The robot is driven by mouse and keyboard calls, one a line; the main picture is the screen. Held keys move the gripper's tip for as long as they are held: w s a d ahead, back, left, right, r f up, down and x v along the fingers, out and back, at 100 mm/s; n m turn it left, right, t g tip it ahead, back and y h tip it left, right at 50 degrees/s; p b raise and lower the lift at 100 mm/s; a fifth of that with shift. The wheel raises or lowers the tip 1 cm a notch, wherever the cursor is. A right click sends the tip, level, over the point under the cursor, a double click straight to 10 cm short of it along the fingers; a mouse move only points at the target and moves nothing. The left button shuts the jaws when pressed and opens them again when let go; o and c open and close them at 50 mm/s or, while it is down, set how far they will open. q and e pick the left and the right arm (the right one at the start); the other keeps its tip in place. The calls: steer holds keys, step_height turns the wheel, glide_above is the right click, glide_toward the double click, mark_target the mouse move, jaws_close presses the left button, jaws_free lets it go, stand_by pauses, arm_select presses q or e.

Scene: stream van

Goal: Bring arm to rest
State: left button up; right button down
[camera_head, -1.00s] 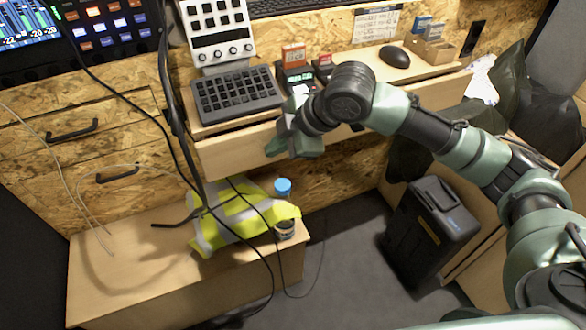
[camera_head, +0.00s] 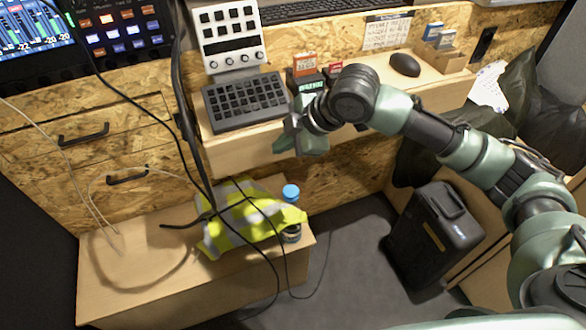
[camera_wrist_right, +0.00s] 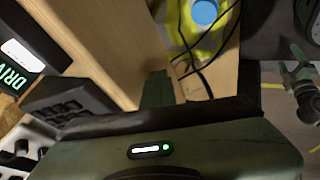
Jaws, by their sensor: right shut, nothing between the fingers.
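My right gripper (camera_head: 290,140) is in front of the desk's front edge in the head view, near the right end of the black keypad (camera_head: 245,101). It is shut and empty. In the right wrist view my gripper's finger (camera_wrist_right: 158,90) points toward the desk's light wood edge, with the blue bottle cap (camera_wrist_right: 205,13) beyond it. My right arm (camera_head: 440,135) reaches in from the right, bent at the wrist joint.
A black case (camera_head: 435,235) stands on the floor at right. A mouse (camera_head: 405,65) and small boxes (camera_head: 440,38) are on the desk. Drawers (camera_head: 95,150) are at left.

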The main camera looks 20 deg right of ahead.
steer(key=p+v, duration=0.1)
steer(key=v, duration=0.5)
steer(key=s+a+f+m, duration=0.55)
steer(key=s+f, duration=0.35)
steer(key=f, duration=0.2)
steer(key=s+d+f+m+g+h, duration=0.1)
steer(key=s+d+f+m+h, duration=0.1)
steer(key=s+d+f+m, duration=0.5)
steer(key=s+d+f+m+g+h, duration=0.1)
steer(key=s+d+f+m+h, duration=0.3)
steer(key=s, duration=0.5)
steer(key=s+f+n+g+y, duration=0.1)
steer(key=s+f, duration=0.1)
steer(key=f, duration=1.3)
steer(key=s+f, duration=0.2)
steer(key=f, duration=1.3)
arm_select(q)
steer(key=s+a+g+p, duration=0.1)
steer(key=s+a+p, duration=0.2)
steer(key=s+p, duration=1.2)
steer(key=shift+s+f, duration=0.3)
steer(key=shift+s, duration=0.85)
arm_select(e)
steer(key=s+d+r, duration=0.1)
steer(key=s, duration=0.6)
steer(key=s+d+r+g, duration=0.1)
steer(key=s, duration=0.6)
steer(key=shift+s+d+r, duration=0.3)
steer(key=shift+r, duration=0.05)
